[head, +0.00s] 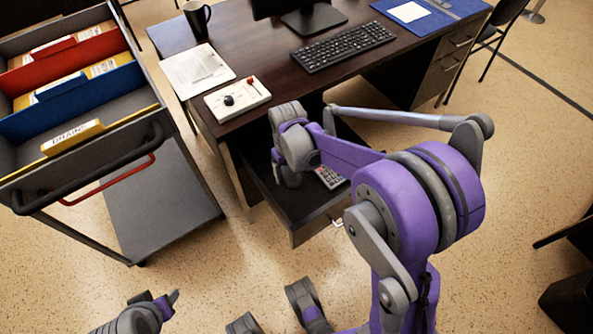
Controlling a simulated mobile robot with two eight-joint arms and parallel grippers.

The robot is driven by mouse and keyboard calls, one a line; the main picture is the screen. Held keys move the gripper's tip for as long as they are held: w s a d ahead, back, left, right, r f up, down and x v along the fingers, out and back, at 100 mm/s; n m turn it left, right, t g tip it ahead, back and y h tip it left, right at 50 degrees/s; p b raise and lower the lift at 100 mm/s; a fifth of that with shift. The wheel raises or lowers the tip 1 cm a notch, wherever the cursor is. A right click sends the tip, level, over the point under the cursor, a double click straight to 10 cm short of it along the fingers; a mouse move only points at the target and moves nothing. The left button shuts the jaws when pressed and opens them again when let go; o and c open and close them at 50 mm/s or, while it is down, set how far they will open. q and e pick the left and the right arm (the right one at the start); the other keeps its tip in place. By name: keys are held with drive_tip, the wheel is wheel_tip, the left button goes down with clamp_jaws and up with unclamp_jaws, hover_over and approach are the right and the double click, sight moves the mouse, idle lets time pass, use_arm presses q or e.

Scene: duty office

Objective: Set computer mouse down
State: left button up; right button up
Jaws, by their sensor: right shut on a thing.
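My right gripper (287,174) points down into the open desk drawer (262,178), near its left side. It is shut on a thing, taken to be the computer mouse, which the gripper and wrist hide. I cannot tell whether that thing touches the drawer floor. My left gripper (170,299) is low at the left, over the floor and away from the desk. It is small and partly turned away, so I cannot tell whether it is open or shut.
A calculator (330,177) lies in the drawer, right of the gripper. On the desk (265,62) are a keyboard (343,46), a white control box (238,99), papers (197,70), a black mug (197,18) and a blue folder (432,12). A file cart (160,207) stands left.

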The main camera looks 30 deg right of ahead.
sight(296, 195)
drive_tip(key=f+b, duration=0.1)
drive_tip(key=d+f+b, duration=0.1)
drive_tip(key=b, duration=0.1)
drive_tip(key=shift+s+d+f, duration=0.2)
drive_tip(key=shift+s+d, duration=0.1)
drive_tip(key=shift+f, duration=0.4)
wheel_tip(296, 195, down, 9)
drive_tip(key=b, duration=0.2)
drive_tip(key=shift+b, duration=0.4)
use_arm(q)
wheel_tip(296, 195, down, 9)
drive_tip(key=shift+w+r, duration=0.2)
drive_tip(key=shift+w, duration=0.2)
use_arm(e)
drive_tip(key=shift+f, duration=0.2)
drive_tip(key=o, duration=1.5)
drive_tip(key=shift+c, duration=0.2)
drive_tip(key=shift+r, duration=0.6)
use_arm(q)
drive_tip(key=r+p, duration=0.3)
drive_tip(key=r, duration=0.1)
drive_tip(key=shift+s, duration=0.2)
use_arm(e)
wheel_tip(296, 195, up, 11)
drive_tip(key=shift+r, duration=0.15)
